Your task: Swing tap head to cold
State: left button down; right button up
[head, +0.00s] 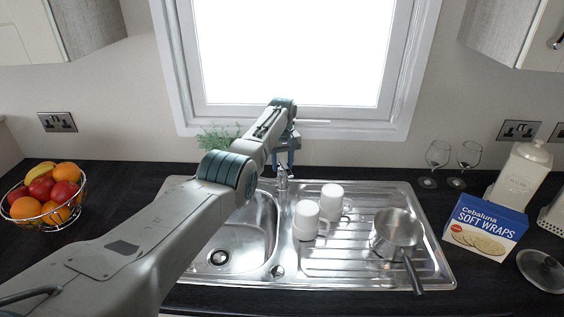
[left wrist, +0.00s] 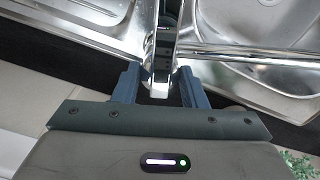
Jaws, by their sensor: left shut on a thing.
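The chrome tap (head: 282,181) stands at the back of the steel sink (head: 235,230), below the window. My left arm reaches over the sink, and my left gripper (head: 284,157) is at the top of the tap. In the left wrist view, my left gripper (left wrist: 160,88) has its two blue fingers on either side of the tap head (left wrist: 160,84), shut on it. The way the tap head is turned is hard to tell in the head view, as it is small and partly hidden by my gripper. My right gripper is not in view.
Two white mugs (head: 306,220) (head: 331,201) and a steel saucepan (head: 397,231) stand on the drainer. A fruit bowl (head: 47,207) is at the left. Wine glasses (head: 437,160), a wraps box (head: 485,226) and a white canister (head: 521,174) are at the right. A plant (head: 217,138) is by the window.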

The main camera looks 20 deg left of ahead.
aim_at(282, 161)
pick_arm(q)
jog(key=n, duration=0.4)
jog(key=shift+r+n, duration=0.1)
jog(key=shift+n, duration=0.3)
dwell(0.4)
jog(key=c, duration=0.9)
grip_release()
jog(key=shift+o, duration=0.2)
notch_tip(282, 161, up, 11)
jog(key=b, duration=0.2)
jog(key=shift+f, duration=0.25)
